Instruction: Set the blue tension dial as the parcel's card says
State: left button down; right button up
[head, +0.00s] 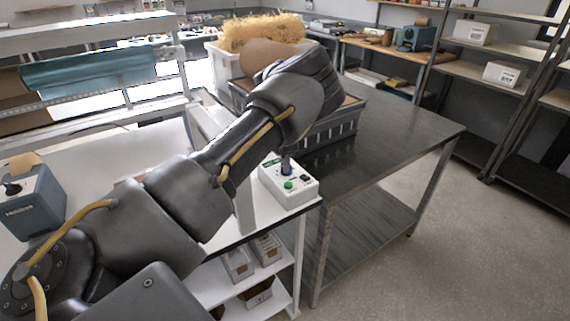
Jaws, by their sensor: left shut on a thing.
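A white control box (289,185) stands at the right end of the white bench. It has a green button (289,185) and a dark switch on its top. The blue dial (287,170) stands up at the back of that top, small and partly covered. My left arm reaches across the bench from the left. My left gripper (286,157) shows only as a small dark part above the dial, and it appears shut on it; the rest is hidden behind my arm. The dial's setting cannot be read. I cannot make out the parcel or its card. My right gripper is not in view.
A dark table (400,125) adjoins the bench and has free room. A grey crate (335,130) and a white bin (221,62) of yellow straw (262,32) stand behind my arm. A blue-grey machine (36,205) is at left. Shelves line the right.

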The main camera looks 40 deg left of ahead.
pick_arm(q)
jog(key=m+b, duration=0.1)
jog(key=m, duration=0.2)
jog(key=shift+f+m, duration=0.1)
jog(key=shift+m, duration=0.3)
jog(key=shift+w+m+b, duration=0.1)
jog(key=shift+m+b, duration=0.2)
jog(key=shift+m, duration=0.8)
jog(key=c, duration=1.5)
grip_release()
notch_tip(320, 180, up, 11)
jog(key=shift+b, duration=0.6)
